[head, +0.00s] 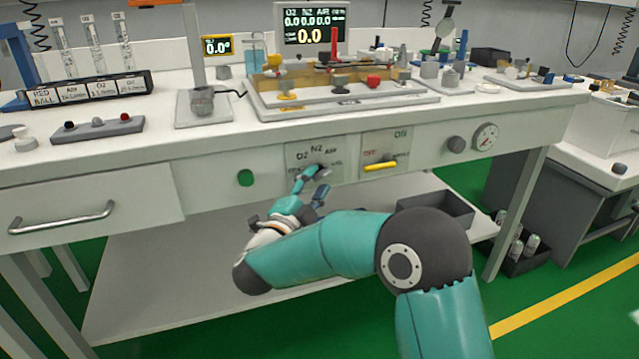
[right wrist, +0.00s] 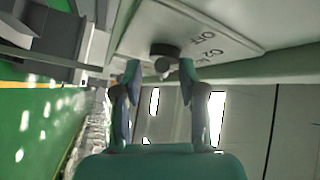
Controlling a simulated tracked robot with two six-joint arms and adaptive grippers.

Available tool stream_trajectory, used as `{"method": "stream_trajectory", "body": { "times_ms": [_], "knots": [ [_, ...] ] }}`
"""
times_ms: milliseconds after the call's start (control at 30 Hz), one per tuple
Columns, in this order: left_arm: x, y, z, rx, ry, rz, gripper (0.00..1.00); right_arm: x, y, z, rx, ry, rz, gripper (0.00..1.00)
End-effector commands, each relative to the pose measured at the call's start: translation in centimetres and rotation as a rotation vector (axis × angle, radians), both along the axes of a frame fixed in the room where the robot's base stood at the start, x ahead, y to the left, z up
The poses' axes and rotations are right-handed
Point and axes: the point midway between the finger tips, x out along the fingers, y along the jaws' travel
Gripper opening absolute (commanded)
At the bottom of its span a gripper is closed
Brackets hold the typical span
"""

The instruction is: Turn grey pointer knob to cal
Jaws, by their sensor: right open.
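The grey pointer knob (right wrist: 164,50) sits on a pale label panel (head: 300,155) in the front of the bench. In the head view the panel reads O2, N2 and AIR across the top. The knob is mostly hidden there behind my right gripper (head: 311,178). In the right wrist view OFF and O2 show beside the knob. There my right gripper (right wrist: 160,72) is open, with one fingertip on each side of the knob's near part. I cannot tell whether they touch it. The cal mark and the pointer's direction are not clear. My left gripper is not in view.
A yellow handle (head: 380,167) on an ON-marked panel is close to the right. A green round button (head: 245,178) is to the left. A grey knob (head: 455,144) and a gauge (head: 485,137) are farther right. A lower shelf (head: 160,285) lies beneath.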

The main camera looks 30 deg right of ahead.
Motion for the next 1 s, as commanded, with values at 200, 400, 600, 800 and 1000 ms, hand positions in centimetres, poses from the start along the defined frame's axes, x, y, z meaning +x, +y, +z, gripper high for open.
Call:
{"method": "stream_trajectory", "body": {
  "times_ms": [200, 400, 600, 800, 1000],
  "knots": [
    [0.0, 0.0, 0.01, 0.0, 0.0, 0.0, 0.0, -0.03, -0.01, 0.03, 0.0, -0.001, -0.001, 0.26],
    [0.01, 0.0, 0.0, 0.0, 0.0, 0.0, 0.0, -0.07, -0.09, -0.06, 0.002, 0.0, -0.003, 0.0],
    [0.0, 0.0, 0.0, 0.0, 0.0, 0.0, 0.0, -0.1, -0.2, -0.1, 0.003, 0.001, -0.006, 0.0],
    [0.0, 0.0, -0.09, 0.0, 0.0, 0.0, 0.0, -0.1, -0.2, 0.31, 0.08, -0.023, -0.008, 0.0],
    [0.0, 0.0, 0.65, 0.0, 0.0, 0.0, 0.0, -0.08, -0.21, 0.83, 0.267, -0.067, -0.009, 0.0]
  ]
}}
